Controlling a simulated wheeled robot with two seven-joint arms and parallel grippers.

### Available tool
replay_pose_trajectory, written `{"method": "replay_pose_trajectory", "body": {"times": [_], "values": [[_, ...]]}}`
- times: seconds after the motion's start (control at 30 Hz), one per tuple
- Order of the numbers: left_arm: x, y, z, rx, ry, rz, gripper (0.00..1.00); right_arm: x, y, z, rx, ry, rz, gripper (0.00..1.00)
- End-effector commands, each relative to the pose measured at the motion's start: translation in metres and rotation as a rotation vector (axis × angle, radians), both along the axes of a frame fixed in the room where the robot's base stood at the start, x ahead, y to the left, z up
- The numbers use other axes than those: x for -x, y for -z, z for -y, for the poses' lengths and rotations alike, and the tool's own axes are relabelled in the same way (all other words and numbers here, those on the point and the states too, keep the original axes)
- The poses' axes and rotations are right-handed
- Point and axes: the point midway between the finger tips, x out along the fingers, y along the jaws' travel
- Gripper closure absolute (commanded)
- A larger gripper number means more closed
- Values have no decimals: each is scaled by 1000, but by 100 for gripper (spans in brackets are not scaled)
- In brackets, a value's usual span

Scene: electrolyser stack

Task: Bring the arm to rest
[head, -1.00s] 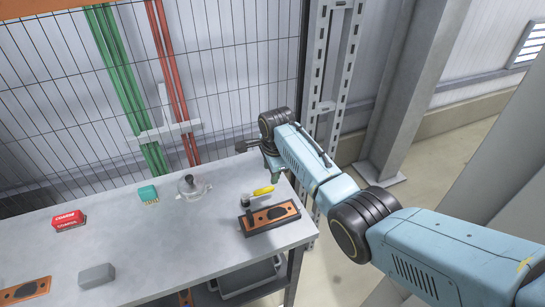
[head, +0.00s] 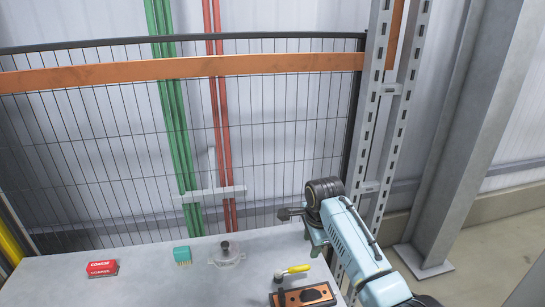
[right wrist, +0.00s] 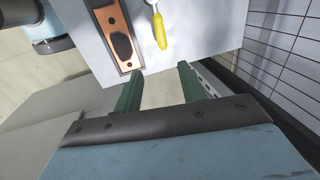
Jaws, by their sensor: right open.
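My right arm comes in from the lower right in the head view. Its gripper (head: 317,246) hangs above the far right part of the grey table (head: 145,272). In the right wrist view the two green fingers of this gripper (right wrist: 160,86) stand apart with nothing between them. Beyond them lie the table edge, a yellow-handled tool (right wrist: 159,30) and a copper-coloured plate with a dark oval (right wrist: 121,44). The gripper appears clear of both. My left gripper is not in view.
On the table are a red box (head: 102,268), a teal block (head: 182,255) and a round clear-flanged part (head: 227,255). A wire-mesh fence (head: 120,140) stands behind the table.

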Motion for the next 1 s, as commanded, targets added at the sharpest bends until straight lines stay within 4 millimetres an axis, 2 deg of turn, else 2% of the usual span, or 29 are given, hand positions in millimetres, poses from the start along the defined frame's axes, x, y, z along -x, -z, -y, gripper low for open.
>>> {"method": "replay_pose_trajectory", "body": {"times": [0.17, 0.3, 0.37, 0.5, 0.7, 0.8, 1.0], "values": [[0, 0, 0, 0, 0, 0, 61, 40, 37, 7, 26, -181, 9, 59], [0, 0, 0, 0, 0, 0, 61, 94, 68, 17, 71, -421, 35, 59], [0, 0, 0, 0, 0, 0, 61, 119, 77, 21, 95, -526, 46, 59], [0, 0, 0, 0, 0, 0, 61, 181, 90, 32, 156, -768, 70, 59], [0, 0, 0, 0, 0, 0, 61, 263, 84, 46, 252, -1088, 96, 59], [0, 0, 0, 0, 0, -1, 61, 290, 77, 51, 287, -1198, 103, 59], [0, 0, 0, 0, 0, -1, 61, 329, 62, 57, 341, -1359, 111, 59]]}}
